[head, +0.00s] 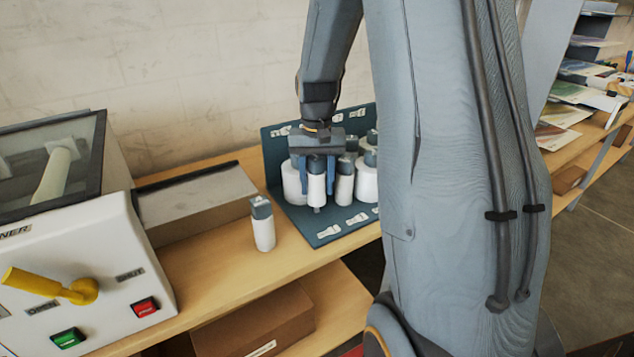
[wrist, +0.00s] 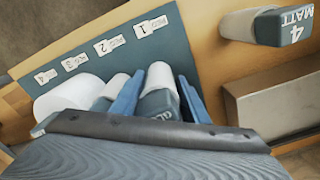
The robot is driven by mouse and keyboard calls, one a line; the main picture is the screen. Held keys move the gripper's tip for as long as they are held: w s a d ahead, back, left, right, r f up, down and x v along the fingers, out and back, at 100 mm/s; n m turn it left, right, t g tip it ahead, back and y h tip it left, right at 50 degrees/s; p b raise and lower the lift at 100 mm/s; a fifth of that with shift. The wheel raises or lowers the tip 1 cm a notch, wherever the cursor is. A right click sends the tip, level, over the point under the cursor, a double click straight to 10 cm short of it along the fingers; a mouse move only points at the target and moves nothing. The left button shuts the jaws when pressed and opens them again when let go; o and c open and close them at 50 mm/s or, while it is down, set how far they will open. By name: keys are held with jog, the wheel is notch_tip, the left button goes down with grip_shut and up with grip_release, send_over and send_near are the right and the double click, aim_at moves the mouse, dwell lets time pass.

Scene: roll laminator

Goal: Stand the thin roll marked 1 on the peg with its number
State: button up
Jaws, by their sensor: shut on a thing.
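My gripper (head: 317,189) is shut on a thin white roll (head: 316,182) with a dark cap, held upright over the near-left part of the dark pegboard (head: 294,213). In the wrist view the same roll (wrist: 159,77) sits between the blue fingers, in line with the label marked 1 (wrist: 151,25). The mark on its cap is mostly hidden, so I cannot read its number. A small grey stub (head: 316,209) shows just below the roll in the head view; I cannot tell whether it is the peg or part of the roll.
A thin roll marked 4 MATT (wrist: 288,27) stands on the wooden bench (head: 212,254), left of the pegboard in the head view. Other rolls (head: 344,186) stand close right of and behind my gripper. The laminator (head: 120,260) is at the left, a grey box (head: 195,203) behind.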

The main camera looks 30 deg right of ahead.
aim_at(317, 158)
jog(key=shift+f, duration=0.15)
jog(key=shift+f, duration=0.35)
jog(key=shift+f+b, duration=0.45)
jog(key=shift+f, duration=0.6)
jog(key=o, duration=1.2)
jog(key=shift+c, duration=0.2)
jog(key=shift+r+p, duration=3.05)
jog(key=shift+r, duration=1)
